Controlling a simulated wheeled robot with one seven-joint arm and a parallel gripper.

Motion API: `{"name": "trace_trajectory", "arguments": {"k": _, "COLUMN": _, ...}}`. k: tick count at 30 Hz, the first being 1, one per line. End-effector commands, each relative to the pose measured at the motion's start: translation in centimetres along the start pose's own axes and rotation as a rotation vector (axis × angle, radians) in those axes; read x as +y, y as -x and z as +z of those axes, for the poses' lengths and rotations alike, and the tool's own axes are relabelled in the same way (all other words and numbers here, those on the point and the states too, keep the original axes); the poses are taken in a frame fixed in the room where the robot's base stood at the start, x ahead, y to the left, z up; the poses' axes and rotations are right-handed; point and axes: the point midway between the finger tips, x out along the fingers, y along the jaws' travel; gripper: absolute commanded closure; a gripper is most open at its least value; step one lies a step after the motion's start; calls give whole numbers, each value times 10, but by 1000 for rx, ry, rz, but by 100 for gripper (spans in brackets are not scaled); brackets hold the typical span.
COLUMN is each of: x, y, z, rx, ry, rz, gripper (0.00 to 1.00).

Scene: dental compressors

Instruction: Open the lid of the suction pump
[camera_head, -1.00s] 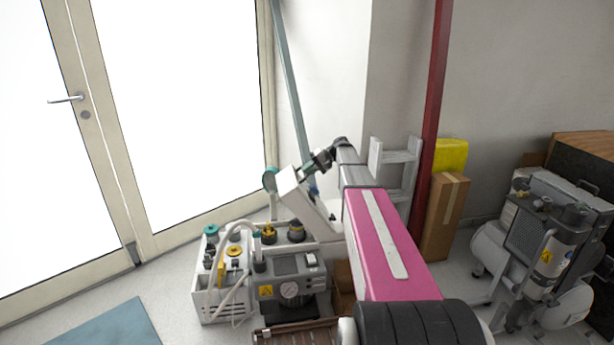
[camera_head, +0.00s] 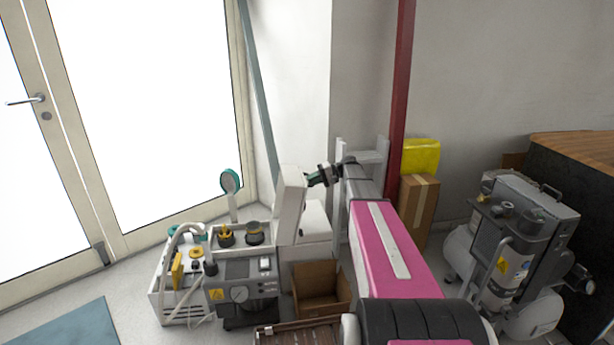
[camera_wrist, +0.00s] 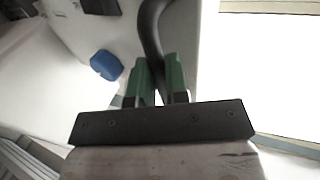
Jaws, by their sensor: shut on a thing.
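The suction pump (camera_head: 205,292) stands on the floor left of centre in the head view, a white unit with a grey gauge panel at the front. Its white lid (camera_head: 290,205) stands steeply raised at the right end. My gripper (camera_head: 312,180) is at the upper right edge of the lid. In the wrist view its green fingers (camera_wrist: 160,82) are shut on a dark curved handle (camera_wrist: 150,25) against a white surface. The handle's far end is out of view, and the lid's hinge cannot be made out.
An open cardboard box (camera_head: 318,306) stands right of the pump. A ladder-like white frame (camera_head: 368,157), a red post (camera_head: 397,90) and a brown carton (camera_head: 418,208) are behind my arm. A compressor (camera_head: 510,250) stands at right. Floor at left by the blue mat (camera_head: 75,328) is clear.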

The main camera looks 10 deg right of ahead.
Motion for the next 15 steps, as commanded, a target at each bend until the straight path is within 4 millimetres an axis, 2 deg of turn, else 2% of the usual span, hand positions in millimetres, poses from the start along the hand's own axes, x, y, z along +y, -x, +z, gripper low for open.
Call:
{"name": "trace_trajectory", "arguments": {"k": 1, "x": 12, "y": 0, "z": -1, "rx": -4, "ry": -11, "rz": 4, "gripper": 100}}
{"name": "trace_trajectory", "arguments": {"k": 6, "x": 28, "y": 10, "z": 0, "rx": -5, "ry": -9, "rz": 5, "gripper": 100}}
{"name": "trace_trajectory", "arguments": {"k": 15, "x": 38, "y": 16, "z": 0, "rx": -5, "ry": -9, "rz": 6, "gripper": 100}}
